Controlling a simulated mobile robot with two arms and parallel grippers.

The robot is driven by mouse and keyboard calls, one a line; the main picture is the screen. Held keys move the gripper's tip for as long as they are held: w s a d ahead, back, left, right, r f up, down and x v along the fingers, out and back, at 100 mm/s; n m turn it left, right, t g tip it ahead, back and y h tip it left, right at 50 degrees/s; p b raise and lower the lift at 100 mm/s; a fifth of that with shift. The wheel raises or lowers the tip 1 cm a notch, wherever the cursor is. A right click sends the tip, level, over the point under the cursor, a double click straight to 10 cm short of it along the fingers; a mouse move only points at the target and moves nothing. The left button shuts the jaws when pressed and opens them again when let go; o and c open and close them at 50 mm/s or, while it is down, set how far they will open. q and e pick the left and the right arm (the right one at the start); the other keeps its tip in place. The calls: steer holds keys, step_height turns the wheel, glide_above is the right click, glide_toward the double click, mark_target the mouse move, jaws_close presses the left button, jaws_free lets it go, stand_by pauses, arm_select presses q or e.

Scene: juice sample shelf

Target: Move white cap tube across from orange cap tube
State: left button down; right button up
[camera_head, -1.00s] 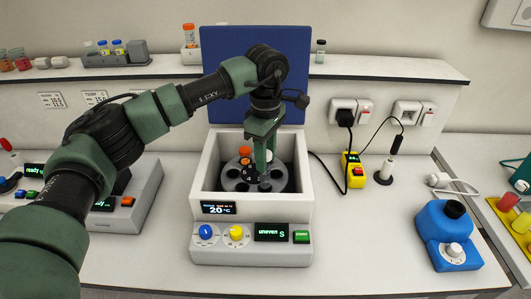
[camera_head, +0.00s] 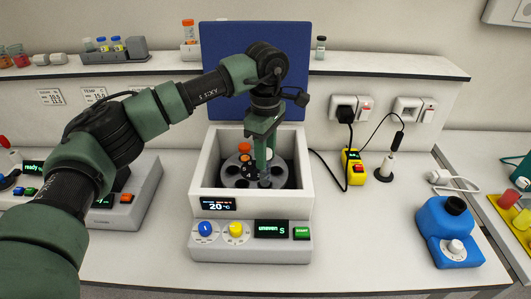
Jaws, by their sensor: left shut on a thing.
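The centrifuge (camera_head: 203,176) stands open in the middle, with a round grey rotor (camera_head: 232,170) in its chamber. The orange cap tube (camera_head: 244,147) sits toward the back of the rotor. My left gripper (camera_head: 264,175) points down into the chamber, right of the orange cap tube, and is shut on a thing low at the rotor. A small pale spot beside the fingers looks like the white cap tube (camera_head: 269,154). The fingers hide most of it, and I cannot tell whether it is seated in a hole. My right gripper is not in view.
The raised blue lid (camera_head: 222,60) stands behind my left arm. The front display (camera_head: 271,229) reads "uneven". A shelf behind holds a rack (camera_head: 115,57) and another orange-capped tube (camera_head: 188,30). A blue device (camera_head: 448,232) stands at right. The front bench is clear.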

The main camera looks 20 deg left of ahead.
mark_target(265, 173)
arm_select(q)
steer(key=shift+f+b, duration=0.3)
steer(key=shift+f, duration=0.2)
steer(key=shift+f+b, duration=0.7)
steer(key=shift+f, duration=0.3)
stand_by(0.4)
steer(key=shift+f+b, duration=1.4)
steer(key=shift+f, duration=0.45)
steer(key=c, duration=0.9)
jaws_free()
steer(key=shift+r, duration=0.1)
steer(key=shift+c, duration=0.2)
